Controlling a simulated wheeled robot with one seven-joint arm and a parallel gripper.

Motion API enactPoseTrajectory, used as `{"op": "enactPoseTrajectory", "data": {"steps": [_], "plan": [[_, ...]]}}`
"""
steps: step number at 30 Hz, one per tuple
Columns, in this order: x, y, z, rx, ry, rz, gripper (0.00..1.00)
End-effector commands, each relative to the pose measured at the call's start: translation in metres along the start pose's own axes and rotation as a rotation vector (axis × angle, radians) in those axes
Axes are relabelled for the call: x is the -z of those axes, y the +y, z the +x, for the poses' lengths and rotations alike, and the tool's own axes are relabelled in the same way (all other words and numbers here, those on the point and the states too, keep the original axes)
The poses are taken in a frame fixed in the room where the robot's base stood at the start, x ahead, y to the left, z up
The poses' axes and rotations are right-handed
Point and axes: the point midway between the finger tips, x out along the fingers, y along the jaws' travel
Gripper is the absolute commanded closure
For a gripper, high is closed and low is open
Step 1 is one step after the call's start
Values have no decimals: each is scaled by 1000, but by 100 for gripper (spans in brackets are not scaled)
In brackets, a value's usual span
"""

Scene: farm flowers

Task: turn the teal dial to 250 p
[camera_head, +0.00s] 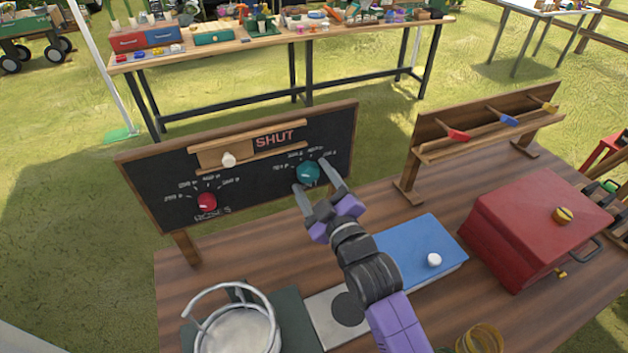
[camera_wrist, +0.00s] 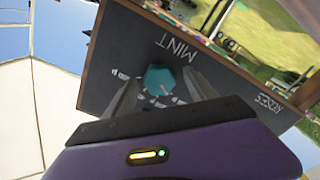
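The teal dial (camera_head: 308,173) is on the right part of a black board, with small white marks around its upper side. In the wrist view, which is upside down, the teal dial (camera_wrist: 160,79) shows beside the word MINT. My gripper (camera_head: 310,175) reaches up to the board with its fingers spread, one on each side of the dial. In the wrist view my gripper (camera_wrist: 162,84) shows small gaps between the fingers and the dial, so it looks open. The mark values and the dial's pointer are too small to read.
A red dial (camera_head: 207,201) is on the board's left part. Above is a wooden slider panel with a white knob (camera_head: 229,160) and the word SHUT. A blue box (camera_head: 415,245), red chest (camera_head: 535,225) and metal pot (camera_head: 237,330) stand on the table. A hook rack (camera_head: 470,140) stands right.

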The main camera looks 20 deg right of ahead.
Motion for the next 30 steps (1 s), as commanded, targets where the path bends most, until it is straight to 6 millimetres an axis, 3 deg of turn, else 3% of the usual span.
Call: {"op": "enactPoseTrajectory", "data": {"steps": [8, 21, 30], "plan": [[0, 0, -2, -1, 0, 1, 35], [-2, -1, -64, 0, 0, 1, 35], [0, 0, -78, 0, 0, 0, 35]]}}
